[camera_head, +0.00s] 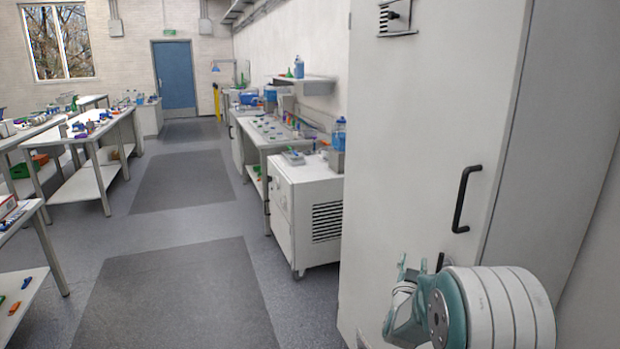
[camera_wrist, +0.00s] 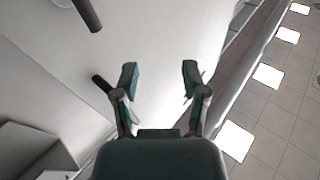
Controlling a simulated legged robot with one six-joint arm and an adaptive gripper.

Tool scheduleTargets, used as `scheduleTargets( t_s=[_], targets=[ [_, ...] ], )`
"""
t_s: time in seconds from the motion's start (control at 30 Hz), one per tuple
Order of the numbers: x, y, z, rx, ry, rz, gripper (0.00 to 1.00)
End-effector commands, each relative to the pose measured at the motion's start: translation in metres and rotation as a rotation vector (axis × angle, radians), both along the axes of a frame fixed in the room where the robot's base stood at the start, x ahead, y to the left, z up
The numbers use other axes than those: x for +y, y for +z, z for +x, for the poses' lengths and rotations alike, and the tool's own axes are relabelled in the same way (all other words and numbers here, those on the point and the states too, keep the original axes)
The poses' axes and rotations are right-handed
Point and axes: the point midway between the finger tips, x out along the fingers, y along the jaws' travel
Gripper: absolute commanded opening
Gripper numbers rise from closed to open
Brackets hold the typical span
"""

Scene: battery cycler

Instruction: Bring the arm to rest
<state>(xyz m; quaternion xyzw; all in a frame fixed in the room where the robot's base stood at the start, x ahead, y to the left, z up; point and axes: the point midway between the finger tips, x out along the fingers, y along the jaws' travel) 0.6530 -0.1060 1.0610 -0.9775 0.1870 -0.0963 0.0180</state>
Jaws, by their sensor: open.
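My gripper (camera_wrist: 160,82) is open and empty in the wrist view, its two fingers apart in front of a pale cabinet surface. In the head view my gripper (camera_head: 403,285) shows at the lower right, partly hidden behind my own arm link. It is in front of the tall white cabinet (camera_head: 425,130), low on its door. A dark handle (camera_head: 461,200) on that cabinet is above and to the right of it. In the wrist view a dark bar (camera_wrist: 87,14) shows at the upper left, and a short dark piece (camera_wrist: 102,82) is beside the left finger.
A white wheeled cabinet (camera_head: 310,190) with a vent stands left of the tall cabinet. Benches with small items line the right wall, and tables (camera_head: 100,135) stand at the left. The grey aisle floor (camera_head: 185,290) is clear up to a blue door (camera_head: 174,75).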

Motion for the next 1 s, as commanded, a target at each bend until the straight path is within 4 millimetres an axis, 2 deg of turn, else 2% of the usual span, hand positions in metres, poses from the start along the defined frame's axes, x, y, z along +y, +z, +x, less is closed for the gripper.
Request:
scheduleTargets(
  t_s=[0.03,0.2,0.37,0.47,0.77,1.0],
  targets=[
    [0.007,0.016,-0.005,0.036,0.031,0.019,0.57],
    [0.031,0.043,-0.028,0.197,0.13,0.081,0.57],
    [0.055,0.062,-0.064,0.356,0.215,0.122,0.57],
    [0.068,0.069,-0.093,0.457,0.26,0.14,0.57],
    [0.098,0.075,-0.204,0.775,0.357,0.166,0.57],
    [0.108,0.063,-0.311,1.035,0.383,0.17,0.57]
  ],
)
